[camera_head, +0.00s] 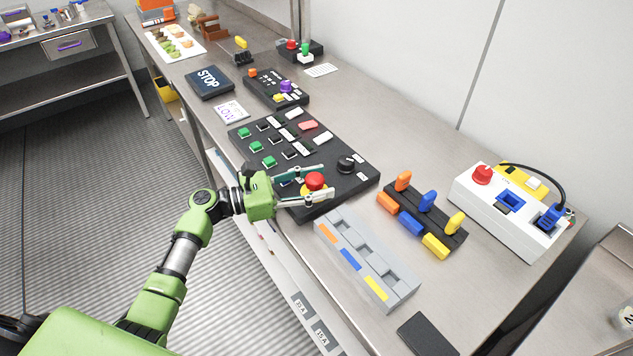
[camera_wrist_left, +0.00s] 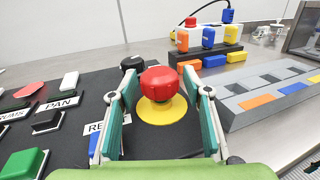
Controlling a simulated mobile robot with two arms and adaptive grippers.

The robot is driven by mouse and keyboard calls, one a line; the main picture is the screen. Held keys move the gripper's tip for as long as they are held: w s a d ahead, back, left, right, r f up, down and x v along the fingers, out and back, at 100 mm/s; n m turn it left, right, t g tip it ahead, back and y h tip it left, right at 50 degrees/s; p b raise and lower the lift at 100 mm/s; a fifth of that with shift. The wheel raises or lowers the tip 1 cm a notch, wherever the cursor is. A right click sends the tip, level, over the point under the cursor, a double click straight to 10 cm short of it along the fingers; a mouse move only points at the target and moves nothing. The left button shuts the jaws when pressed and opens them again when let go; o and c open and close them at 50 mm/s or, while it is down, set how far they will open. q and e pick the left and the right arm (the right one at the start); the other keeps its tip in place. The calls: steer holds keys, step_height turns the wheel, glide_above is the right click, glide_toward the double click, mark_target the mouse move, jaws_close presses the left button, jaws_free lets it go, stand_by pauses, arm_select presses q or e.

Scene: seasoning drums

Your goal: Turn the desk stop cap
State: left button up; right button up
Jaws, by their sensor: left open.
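The red stop cap (camera_head: 316,181) sits on a yellow base at the near end of the black control panel (camera_head: 328,155) on the desk. My left gripper (camera_head: 328,182) reaches in from the left, open, with one finger on each side of the cap. In the left wrist view, the cap (camera_wrist_left: 159,84) stands between the two fingers, with a gap visible on both sides. Its yellow ring (camera_wrist_left: 162,110) shows below it. My right gripper is not in view.
A black knob (camera_head: 346,164) and several coloured buttons share the panel. A grey slotted block (camera_head: 368,262) lies close by on the near side, with a black lever block (camera_head: 425,220) and a white box (camera_head: 508,208) with a red button beyond. A STOP pad (camera_head: 209,82) lies farther back.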

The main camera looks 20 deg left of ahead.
arm_select(q)
steer(key=v, duration=1.2)
stand_by(0.3)
